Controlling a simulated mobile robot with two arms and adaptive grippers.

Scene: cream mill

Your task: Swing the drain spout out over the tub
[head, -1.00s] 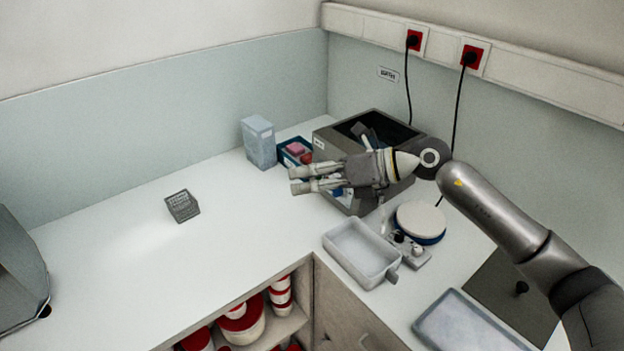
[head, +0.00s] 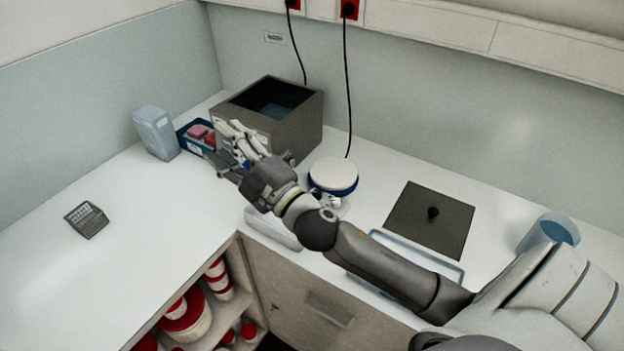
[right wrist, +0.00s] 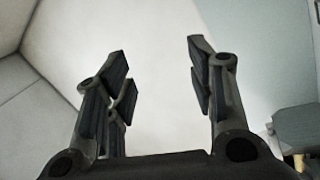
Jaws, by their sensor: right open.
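The grey open-topped box (head: 300,128) stands in the back corner of the worktop. A pale tub (head: 268,231) sits in front of it near the worktop edge, largely hidden by my right arm. I cannot make out the drain spout; my gripper and arm cover the box's front and the room between box and tub. My right gripper (head: 222,143) is open and empty, its fingers pointing left in front of the box. In the right wrist view the spread fingers (right wrist: 157,62) have only pale wall between them. My left gripper is not in view.
A white disc with a blue rim (head: 333,173) stands right of the box. A dark square lid with a knob (head: 410,208) and a blue container (head: 548,232) lie further right. A pale carton (head: 154,133) and blue bin (head: 188,140) stand left. The left worktop holds only a calculator (head: 86,218).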

